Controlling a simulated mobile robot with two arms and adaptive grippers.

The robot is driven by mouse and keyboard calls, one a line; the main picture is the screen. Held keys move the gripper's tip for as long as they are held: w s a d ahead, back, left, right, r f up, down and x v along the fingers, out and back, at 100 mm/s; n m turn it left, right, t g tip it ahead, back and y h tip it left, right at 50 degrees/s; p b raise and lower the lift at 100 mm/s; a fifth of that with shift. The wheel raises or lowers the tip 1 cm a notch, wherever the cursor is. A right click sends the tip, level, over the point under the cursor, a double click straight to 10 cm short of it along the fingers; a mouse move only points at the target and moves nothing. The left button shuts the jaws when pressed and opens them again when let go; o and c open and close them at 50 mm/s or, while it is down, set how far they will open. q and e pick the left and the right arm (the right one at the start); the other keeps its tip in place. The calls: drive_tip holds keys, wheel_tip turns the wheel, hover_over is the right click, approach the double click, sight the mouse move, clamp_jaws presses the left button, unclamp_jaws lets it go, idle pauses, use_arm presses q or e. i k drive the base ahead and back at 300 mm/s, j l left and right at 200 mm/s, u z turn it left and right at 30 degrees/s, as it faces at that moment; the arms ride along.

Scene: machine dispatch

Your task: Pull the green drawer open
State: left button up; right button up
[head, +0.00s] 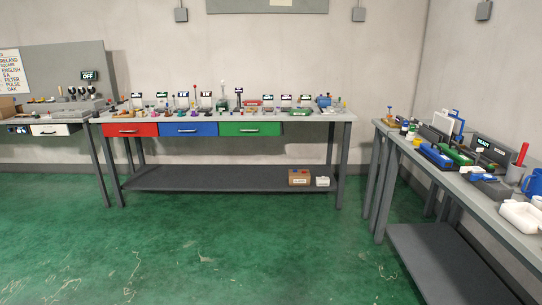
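The green drawer (250,129) is under the top of the workbench (338,118) against the back wall. It is the rightmost of three coloured drawers and looks closed, its front level with the others. Neither of my grippers is in view.
Open green floor (230,240) lies before the bench. Its low shelf (220,178) holds a brown box (299,178) and a white one. Another table (500,205) stands on the right, with several items. A bench with a white drawer (50,130) is on the left.

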sight(231, 128)
drive_tip(key=i+u, duration=0.35)
drive_tip(key=i, duration=1.6)
drive_tip(key=j, duration=0.1)
